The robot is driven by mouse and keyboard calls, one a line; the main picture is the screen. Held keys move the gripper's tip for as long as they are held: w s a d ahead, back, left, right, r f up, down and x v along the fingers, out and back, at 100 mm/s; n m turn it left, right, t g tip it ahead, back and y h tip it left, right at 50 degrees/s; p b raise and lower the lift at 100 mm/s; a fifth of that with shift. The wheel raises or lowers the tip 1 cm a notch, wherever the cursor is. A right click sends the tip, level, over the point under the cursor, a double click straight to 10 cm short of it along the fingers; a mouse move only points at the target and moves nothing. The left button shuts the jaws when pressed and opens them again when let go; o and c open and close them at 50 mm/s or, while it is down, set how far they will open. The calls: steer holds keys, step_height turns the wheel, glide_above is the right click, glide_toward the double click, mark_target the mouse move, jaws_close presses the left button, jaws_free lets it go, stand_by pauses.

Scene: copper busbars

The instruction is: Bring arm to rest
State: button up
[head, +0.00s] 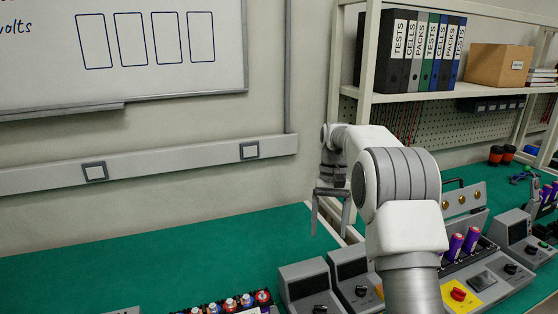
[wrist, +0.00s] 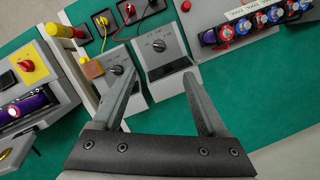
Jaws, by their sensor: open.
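My gripper (head: 331,205) hangs at the end of my raised arm in the head view, above the green bench and in front of the shelf post. In the wrist view my gripper (wrist: 158,97) has its two fingers spread wide apart, with nothing between them. Below the fingers are two grey meters with black dials, a nearer one (wrist: 160,50) and one beside it (wrist: 118,72). The fingers look clear of both meters. My arm hides part of the bench in the head view.
The green bench (head: 150,255) is bare at left. A battery rack (head: 235,302) stands at its front edge. At right is a fixture with purple cells (head: 463,243) and a yellow panel with a red knob (head: 459,294). A shelf (head: 440,95) holds binders and a cardboard box (head: 498,65).

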steer(key=s+r+n+t+p, duration=0.1)
steer(key=s+r+t, duration=0.3)
steer(key=s+r, duration=1.05)
steer(key=s+f+t, duration=0.1)
steer(key=s+t, duration=0.1)
steer(key=s, duration=0.6)
steer(key=s+a+f+n+t+p, duration=0.1)
steer(key=s+f+t, duration=0.1)
steer(key=s, duration=0.7)
steer(key=shift+s+t+h, duration=0.25)
steer(key=shift+t+h, duration=0.15)
steer(key=shift+f, duration=0.1)
